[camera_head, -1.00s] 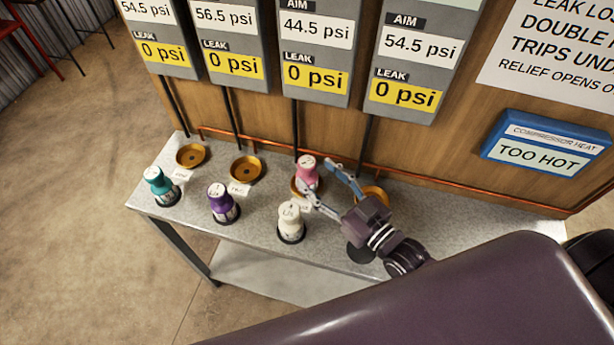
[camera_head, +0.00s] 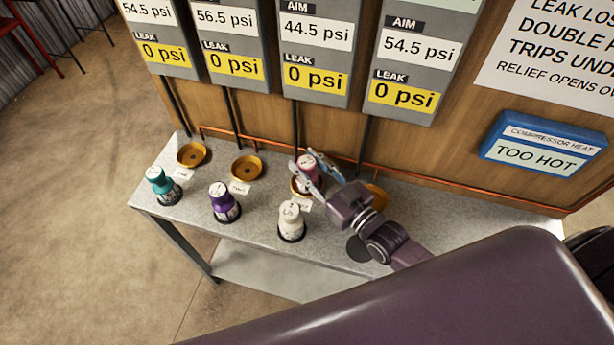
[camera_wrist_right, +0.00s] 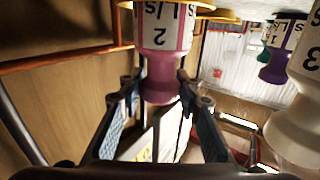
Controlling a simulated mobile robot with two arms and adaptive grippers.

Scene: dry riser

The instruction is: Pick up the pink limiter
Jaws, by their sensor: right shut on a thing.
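The pink limiter (camera_head: 306,166) stands upright at the third brass seat (camera_head: 295,189) from the left, partly hidden by my right gripper (camera_head: 317,172). In the right wrist view, the pink limiter (camera_wrist_right: 161,75) shows its pink neck and a white label with a "2". My right gripper (camera_wrist_right: 160,95) has its two fingers closed on either side of that neck. My left gripper is not in view.
Teal (camera_head: 161,186), purple (camera_head: 223,203) and white (camera_head: 291,222) limiters stand along the bench front. Two empty brass seats (camera_head: 192,155) (camera_head: 247,168) are at the left, and another brass seat (camera_head: 377,196) is right of my gripper. A copper pipe (camera_head: 440,181) runs behind.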

